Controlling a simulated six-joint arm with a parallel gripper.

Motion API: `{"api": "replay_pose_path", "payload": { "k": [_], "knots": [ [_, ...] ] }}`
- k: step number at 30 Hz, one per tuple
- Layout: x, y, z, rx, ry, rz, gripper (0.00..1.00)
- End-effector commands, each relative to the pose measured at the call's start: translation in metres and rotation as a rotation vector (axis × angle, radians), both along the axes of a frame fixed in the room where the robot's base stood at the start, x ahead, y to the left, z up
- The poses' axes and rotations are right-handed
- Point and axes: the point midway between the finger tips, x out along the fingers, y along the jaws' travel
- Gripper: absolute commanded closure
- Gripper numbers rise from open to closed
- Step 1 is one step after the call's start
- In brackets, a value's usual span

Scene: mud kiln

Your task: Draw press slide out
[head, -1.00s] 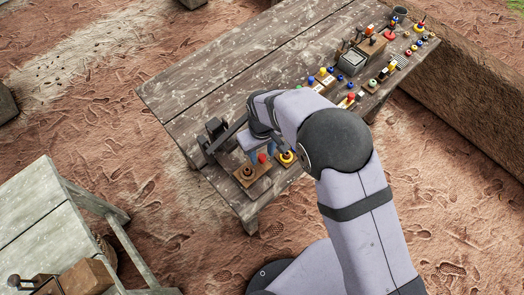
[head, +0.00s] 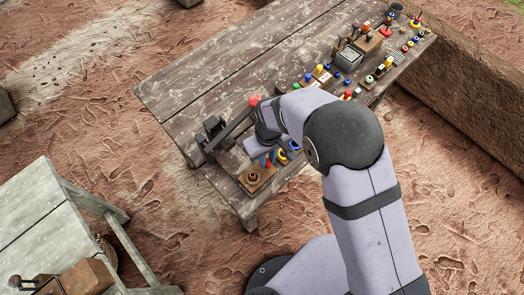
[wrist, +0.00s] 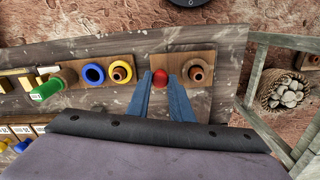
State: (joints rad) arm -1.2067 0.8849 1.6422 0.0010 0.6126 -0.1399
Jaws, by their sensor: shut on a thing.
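The slide is a small wooden board (head: 266,179) with a red knob (head: 268,163) and a brown ring-topped cup (head: 254,177), in front of the dark press (head: 214,128) at the table's near left end. In the wrist view the board (wrist: 206,107) lies under my gripper (wrist: 161,78). Its blue fingers are shut on the red knob (wrist: 160,77), and the brown cup (wrist: 197,71) stands just right of them. The press is out of sight in the wrist view.
A long lever with a red end (head: 254,101) slants up from the press. Left of the slide in the wrist view stand a blue ring (wrist: 94,74), a yellow ring and a green cylinder (wrist: 46,90). Several small coloured parts line the table's right edge. The table's far left is clear.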

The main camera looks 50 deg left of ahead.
Motion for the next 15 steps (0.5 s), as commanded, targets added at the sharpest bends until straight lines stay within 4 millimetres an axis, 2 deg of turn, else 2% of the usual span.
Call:
{"api": "replay_pose_path", "payload": {
  "k": [10,11,12,13,15],
  "knots": [
    [0.0000,-0.0072,-0.0001,-0.010,0.002,0.001,1.00],
    [0.0000,-0.0074,-0.0002,-0.010,0.002,0.001,0.76],
    [0.0000,-0.0073,-0.0002,-0.010,0.002,0.001,0.66],
    [0.0000,-0.0070,-0.0001,-0.010,0.002,0.000,0.61],
    [0.0001,-0.0064,0.0001,-0.008,0.002,0.000,0.61]
  ]
}}
